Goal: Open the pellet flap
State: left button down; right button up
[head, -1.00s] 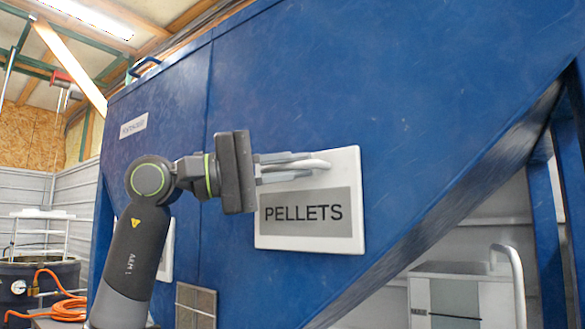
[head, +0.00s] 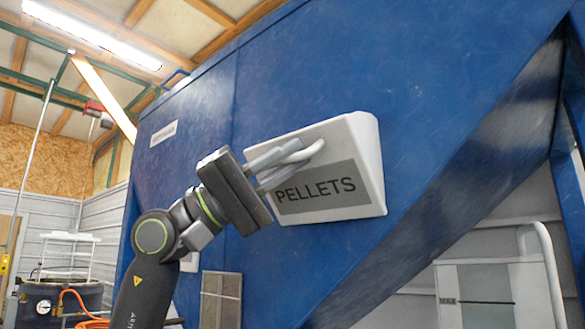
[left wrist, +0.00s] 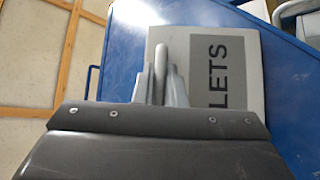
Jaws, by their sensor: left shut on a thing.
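The white pellet flap (head: 345,150) with its grey PELLETS label is on the blue hopper front. It stands tilted out from the hopper, and its thick white right side shows. My left gripper (head: 290,160) is shut on the flap's pale bar handle (head: 311,151). In the left wrist view, the fingers (left wrist: 160,82) lie on both sides of the handle (left wrist: 161,48), with the flap (left wrist: 222,40) behind. The opening behind the flap is hidden. My right gripper is in neither view.
The blue hopper (head: 280,90) fills the middle, with a sloping lower edge at right. A small grille (head: 221,298) is below the flap. A dark drum (head: 65,297) with an orange hose is at far left.

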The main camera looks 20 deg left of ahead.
pick_arm(q)
jog(key=shift+s+f+b, duration=0.2)
jog(key=shift+f+b, duration=0.1)
jog(key=shift+f, duration=0.15)
jog(key=c, duration=1.5)
grip_release()
jog(key=shift+a, duration=0.1)
jog(key=b+v, duration=0.9)
jog(key=v, duration=0.8)
jog(key=shift+f, duration=0.3)
